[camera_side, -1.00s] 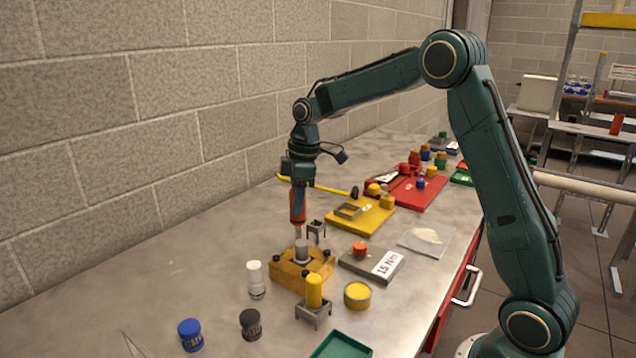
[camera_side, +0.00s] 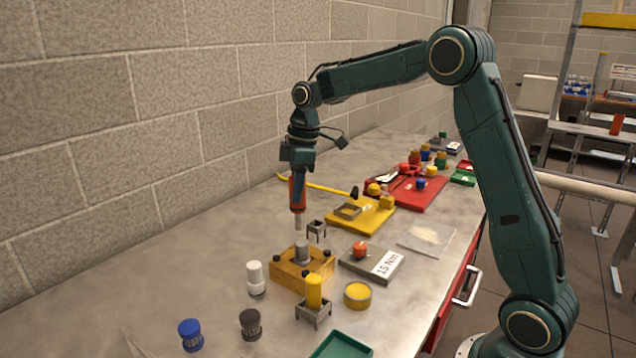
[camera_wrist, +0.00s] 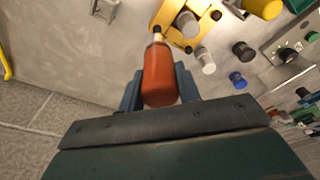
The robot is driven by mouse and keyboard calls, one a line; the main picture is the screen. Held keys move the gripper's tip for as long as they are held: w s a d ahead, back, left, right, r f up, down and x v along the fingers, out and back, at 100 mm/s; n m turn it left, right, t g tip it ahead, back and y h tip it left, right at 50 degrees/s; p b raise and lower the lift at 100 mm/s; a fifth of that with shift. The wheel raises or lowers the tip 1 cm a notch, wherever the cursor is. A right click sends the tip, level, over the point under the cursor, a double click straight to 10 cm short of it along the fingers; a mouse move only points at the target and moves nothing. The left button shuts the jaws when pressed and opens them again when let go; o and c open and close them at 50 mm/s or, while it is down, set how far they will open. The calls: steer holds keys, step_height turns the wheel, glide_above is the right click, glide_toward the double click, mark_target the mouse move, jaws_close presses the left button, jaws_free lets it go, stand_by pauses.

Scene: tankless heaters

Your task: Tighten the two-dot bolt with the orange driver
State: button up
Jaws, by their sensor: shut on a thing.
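My gripper (camera_side: 298,170) is shut on the orange driver (camera_side: 297,194). The driver hangs upright, tip down, above the wooden block and slightly to its left in the side view. The driver tip is clear of the bolts. Dot marks on the bolts are too small to tell.
An empty metal stand (camera_side: 316,228) is behind the block. A yellow driver (camera_side: 314,290) stands in another stand in front. A white-topped bottle (camera_side: 255,277), a "15 Nm" box (camera_side: 372,263) and a yellow tin (camera_side: 358,295) are close by. The left of the table is mostly clear.

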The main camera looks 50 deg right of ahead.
steer(key=shift+r, duration=1.9)
